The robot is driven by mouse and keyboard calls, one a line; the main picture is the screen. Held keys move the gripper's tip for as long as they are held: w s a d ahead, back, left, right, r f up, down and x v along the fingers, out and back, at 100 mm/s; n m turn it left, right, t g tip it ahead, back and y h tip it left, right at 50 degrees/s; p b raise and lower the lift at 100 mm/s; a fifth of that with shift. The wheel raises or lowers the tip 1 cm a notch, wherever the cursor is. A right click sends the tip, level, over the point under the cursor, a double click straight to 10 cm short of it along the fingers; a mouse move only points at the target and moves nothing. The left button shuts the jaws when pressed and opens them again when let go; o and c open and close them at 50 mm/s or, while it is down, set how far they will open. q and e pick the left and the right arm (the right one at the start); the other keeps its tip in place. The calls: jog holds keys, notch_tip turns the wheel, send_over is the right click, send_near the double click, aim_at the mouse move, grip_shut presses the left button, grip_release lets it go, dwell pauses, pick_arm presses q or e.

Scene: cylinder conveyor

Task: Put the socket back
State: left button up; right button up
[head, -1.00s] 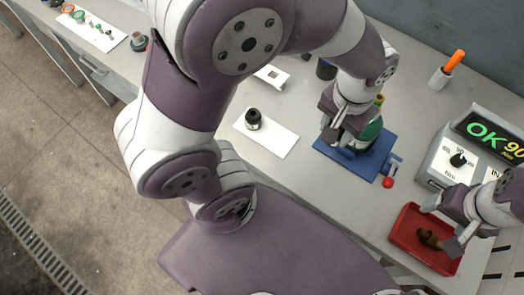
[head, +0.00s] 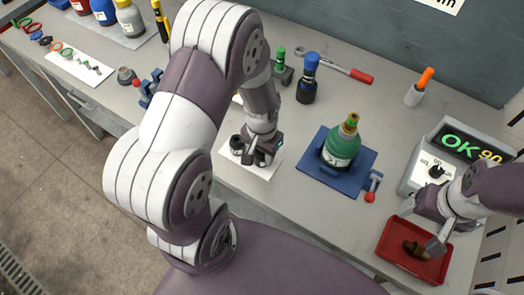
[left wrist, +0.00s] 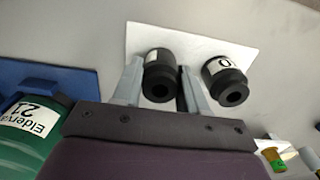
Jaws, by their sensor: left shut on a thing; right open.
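My left gripper (head: 262,160) is shut on a black socket (left wrist: 160,75), which sits between its fingers in the left wrist view. It is over the white card (head: 230,172), low near its surface; whether the held socket touches the card I cannot tell. A second black socket (head: 237,144) with a white label stands on the card just left of the gripper; it also shows in the left wrist view (left wrist: 224,80), beside the right-hand finger. My right gripper (head: 440,222) is open above the red tray (head: 386,250), apart from the brown object (head: 415,250) in it.
A green cylinder (head: 341,150) with a brass top stands on the blue base (head: 352,182), beside a red-knobbed clamp (head: 371,190). A black bottle with a blue top (head: 307,85) and a red-handled wrench (head: 335,66) are behind. The display box (head: 430,165) reads OK.

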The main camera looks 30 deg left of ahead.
pick_arm(q)
jog(key=shift+f, duration=0.2)
jog(key=shift+f, duration=0.1)
jog(key=o, duration=1.1)
notch_tip(320, 180, up, 12)
jog(key=shift+n+t, duration=0.3)
jog(key=shift+t, duration=0.4)
jog(key=s, duration=0.1)
jog(key=s+d, duration=0.1)
jog(key=s, duration=0.1)
jog(key=s+d, duration=0.1)
jog(key=shift+s+d+b, duration=0.15)
jog(key=shift+d+b, duration=0.1)
jog(key=shift+b, duration=0.1)
